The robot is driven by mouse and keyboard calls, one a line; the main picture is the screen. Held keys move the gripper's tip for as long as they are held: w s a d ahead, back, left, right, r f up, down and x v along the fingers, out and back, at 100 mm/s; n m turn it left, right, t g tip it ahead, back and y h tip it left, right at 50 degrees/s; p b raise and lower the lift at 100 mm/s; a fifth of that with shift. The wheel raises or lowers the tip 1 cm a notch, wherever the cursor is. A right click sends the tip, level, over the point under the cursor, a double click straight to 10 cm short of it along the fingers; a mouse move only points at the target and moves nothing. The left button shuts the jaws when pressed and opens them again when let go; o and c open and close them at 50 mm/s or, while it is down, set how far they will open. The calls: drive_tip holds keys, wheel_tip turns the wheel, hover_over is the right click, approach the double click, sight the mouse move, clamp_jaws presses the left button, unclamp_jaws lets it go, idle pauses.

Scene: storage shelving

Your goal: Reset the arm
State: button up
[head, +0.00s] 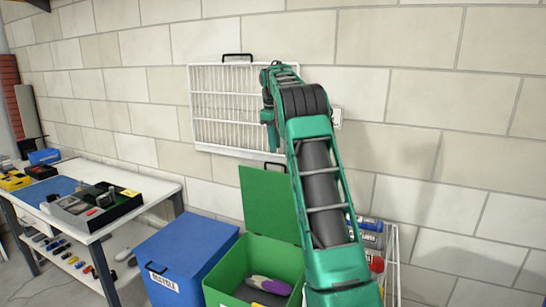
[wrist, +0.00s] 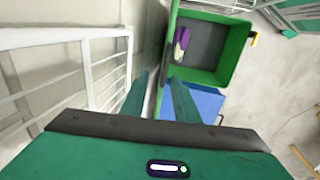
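My green arm reaches up and forward in the head view, its end in front of a white wire rack on the wall. My gripper (head: 270,138) hangs downward there, above the open green bin. In the wrist view the two green fingers of my gripper (wrist: 158,77) stand apart, with nothing visible held between them. The tips seem clear of the rack and the bin.
The white rack (head: 225,108) is close beside my gripper. Below are the green bin (head: 228,288), holding a purple-and-white item (head: 270,285), and a closed blue bin (head: 185,250). A workbench (head: 150,187) with trays stands left. A stocked wire rack (head: 392,265) stands right.

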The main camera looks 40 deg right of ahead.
drive_tip(key=shift+a+r, duration=0.1)
drive_tip(key=shift+r, duration=0.7)
drive_tip(key=s+a+m+y, duration=0.1)
drive_tip(key=s+a+m, duration=0.2)
drive_tip(key=s+a, duration=0.5)
drive_tip(key=s+a+m, duration=0.3)
drive_tip(key=s+a, duration=0.2)
drive_tip(key=s, duration=0.5)
drive_tip(key=s+a+f+m, duration=0.2)
drive_tip(key=s+a+f, duration=0.3)
drive_tip(key=s, duration=0.4)
drive_tip(key=s+a+f+m, duration=0.1)
drive_tip(key=s+a+f, duration=0.3)
drive_tip(key=s, duration=0.6)
drive_tip(key=s+a+f+m+g, duration=0.1)
drive_tip(key=s+a+f, duration=0.4)
drive_tip(key=s, duration=0.5)
drive_tip(key=shift+s+a+f+m+y, duration=0.15)
drive_tip(key=shift+a+f+m+y, duration=0.2)
drive_tip(key=shift+m, duration=0.45)
